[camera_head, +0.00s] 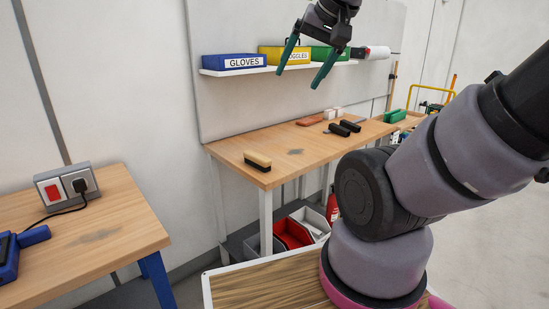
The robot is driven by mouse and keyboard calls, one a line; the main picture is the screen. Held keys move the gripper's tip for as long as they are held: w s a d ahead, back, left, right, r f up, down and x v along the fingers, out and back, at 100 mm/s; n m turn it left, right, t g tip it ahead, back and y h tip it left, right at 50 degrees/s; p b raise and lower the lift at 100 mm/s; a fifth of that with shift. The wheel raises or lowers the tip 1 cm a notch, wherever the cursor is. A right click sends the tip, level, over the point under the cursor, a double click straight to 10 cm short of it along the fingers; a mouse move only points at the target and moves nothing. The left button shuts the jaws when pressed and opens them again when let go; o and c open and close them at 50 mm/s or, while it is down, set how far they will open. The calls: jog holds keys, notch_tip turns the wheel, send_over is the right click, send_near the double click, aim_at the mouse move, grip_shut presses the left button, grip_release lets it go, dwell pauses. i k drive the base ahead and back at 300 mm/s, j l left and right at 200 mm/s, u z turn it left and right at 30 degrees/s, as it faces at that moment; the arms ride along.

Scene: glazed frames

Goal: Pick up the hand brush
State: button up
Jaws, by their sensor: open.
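A hand brush (258,160) with a pale wooden back and dark bristles lies near the front left corner of the wooden workbench (225,149). My gripper (298,80) hangs high above the bench, in front of the shelf in the picture. Its two green fingers are spread wide and hold nothing. It is well apart from the brush, up and to the right of it in the picture. Nothing hides the brush.
Two black blocks (339,129), an orange block (309,120) and a green item (394,116) lie farther along the bench. A shelf holds a blue GLOVES box (233,61) and other boxes. A second table (120,245) with a socket box stands left.

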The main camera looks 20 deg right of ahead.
aim_at(258, 161)
jog(key=i+l+z, duration=0.2)
jog(key=i, duration=0.35)
jog(key=i+l+z, duration=0.2)
jog(key=i, duration=0.35)
